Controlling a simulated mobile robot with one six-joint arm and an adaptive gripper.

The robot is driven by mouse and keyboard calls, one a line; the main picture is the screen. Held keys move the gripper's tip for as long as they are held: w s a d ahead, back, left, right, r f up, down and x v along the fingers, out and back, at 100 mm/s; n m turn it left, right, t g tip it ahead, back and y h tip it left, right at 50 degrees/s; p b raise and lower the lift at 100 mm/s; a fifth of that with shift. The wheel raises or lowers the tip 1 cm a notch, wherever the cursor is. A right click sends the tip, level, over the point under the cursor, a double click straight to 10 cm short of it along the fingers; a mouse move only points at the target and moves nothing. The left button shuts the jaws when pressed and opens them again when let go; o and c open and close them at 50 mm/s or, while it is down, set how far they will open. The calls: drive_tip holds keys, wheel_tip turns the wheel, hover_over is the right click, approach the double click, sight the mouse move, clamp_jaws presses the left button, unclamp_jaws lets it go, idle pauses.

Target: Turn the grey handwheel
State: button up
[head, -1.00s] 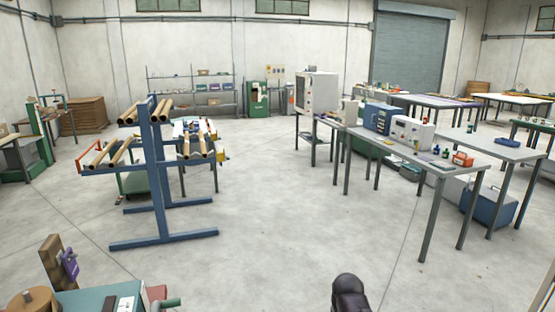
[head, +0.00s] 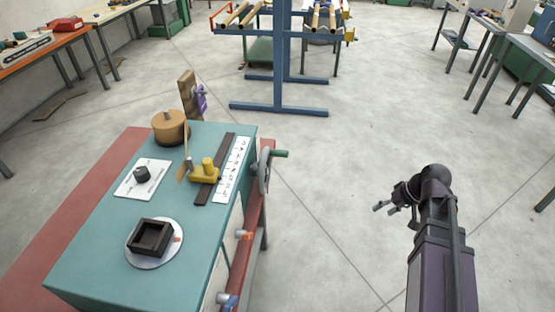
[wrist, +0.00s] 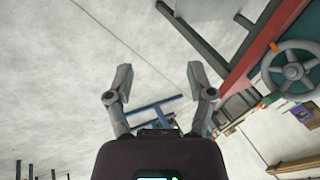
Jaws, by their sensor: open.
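The grey handwheel (head: 265,170) is mounted on the right side of the teal-topped machine (head: 95,240) and shows nearly edge-on in the head view. A green handle (head: 279,154) sticks out from it to the right. In the wrist view the handwheel (wrist: 292,69) is at the upper right, with its rim and spokes showing, cut by the picture's edge. My gripper (head: 380,209) is open and empty, in free air to the right of the handwheel and apart from it. Its two spread fingers show in the wrist view (wrist: 158,70), with nothing between them.
On the machine top are a wooden spool (head: 170,128), a yellow carriage (head: 206,172), a black knob (head: 142,174) and a dark square box (head: 150,237). A red rail (head: 250,228) runs below the handwheel. A blue rack (head: 282,60) stands beyond. The floor between gripper and machine is clear.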

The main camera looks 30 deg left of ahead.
drive_tip(key=w+a+n+g+y+b, duration=0.1)
drive_tip(key=w+a+n+y+b, duration=0.2)
drive_tip(key=a, duration=0.4)
drive_tip(key=w+a+n+g+y+b, duration=0.1)
drive_tip(key=w+a+n+y+b, duration=0.15)
drive_tip(key=a, duration=0.45)
drive_tip(key=n+g+y+b, duration=0.3)
drive_tip(key=n+y+b, duration=0.3)
drive_tip(key=n, duration=0.1)
approach(272, 152)
drive_tip(key=w+v, duration=0.1)
drive_tip(key=v, duration=0.4)
drive_tip(key=shift+s+f, duration=0.15)
drive_tip(key=shift+f, duration=0.4)
drive_tip(key=x, duration=1.3)
drive_tip(key=shift+a+r, duration=0.15)
drive_tip(key=shift+a, duration=0.2)
clamp_jaws()
